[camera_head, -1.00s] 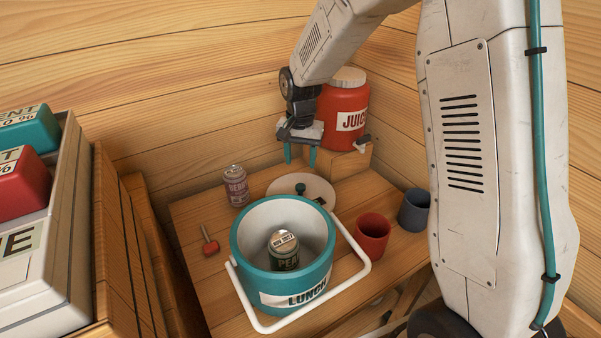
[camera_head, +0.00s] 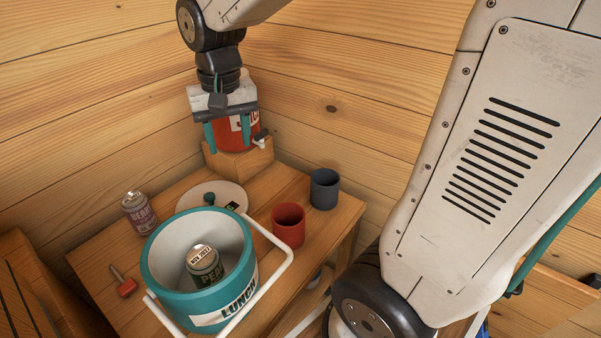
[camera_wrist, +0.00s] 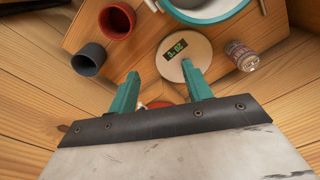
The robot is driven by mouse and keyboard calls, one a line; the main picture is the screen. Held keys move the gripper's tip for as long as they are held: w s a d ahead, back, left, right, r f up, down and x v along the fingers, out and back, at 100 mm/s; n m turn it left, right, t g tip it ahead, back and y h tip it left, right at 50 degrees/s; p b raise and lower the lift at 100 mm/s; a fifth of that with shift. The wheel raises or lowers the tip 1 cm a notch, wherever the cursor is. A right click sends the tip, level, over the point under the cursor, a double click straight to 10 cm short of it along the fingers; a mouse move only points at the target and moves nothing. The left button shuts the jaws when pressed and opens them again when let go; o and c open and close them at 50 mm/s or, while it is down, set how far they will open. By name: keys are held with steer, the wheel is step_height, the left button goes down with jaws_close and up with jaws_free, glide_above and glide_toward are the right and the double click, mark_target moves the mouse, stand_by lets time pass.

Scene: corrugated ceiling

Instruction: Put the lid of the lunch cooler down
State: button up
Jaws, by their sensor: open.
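The round cream lid (camera_head: 222,193) lies flat on the table behind the cooler, with a dark teal knob and a small dark label on top. It also shows in the wrist view (camera_wrist: 196,50), just beyond the fingertips. The teal lunch cooler (camera_head: 205,308) stands open at the table's front, with a green can (camera_head: 206,268) inside and its white handle swung to the front. My gripper (camera_head: 231,137) is open and empty, raised above the table's back, in front of the red juice jug. In the wrist view its teal fingers (camera_wrist: 160,82) are spread apart.
The red juice jug (camera_head: 236,136) stands on a wooden block (camera_head: 228,162) at the back. A red cup (camera_head: 288,225) and a grey cup (camera_head: 325,189) stand right of the cooler. A berry can (camera_head: 139,213) and a red-ended tool (camera_head: 127,287) are at left.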

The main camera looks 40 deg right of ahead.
steer(key=s+d+r+n, duration=0.1)
steer(key=s+n, duration=0.2)
steer(key=s, duration=1.6)
steer(key=shift+s+r+n+t, duration=0.15)
steer(key=shift+r+n+t, duration=0.15)
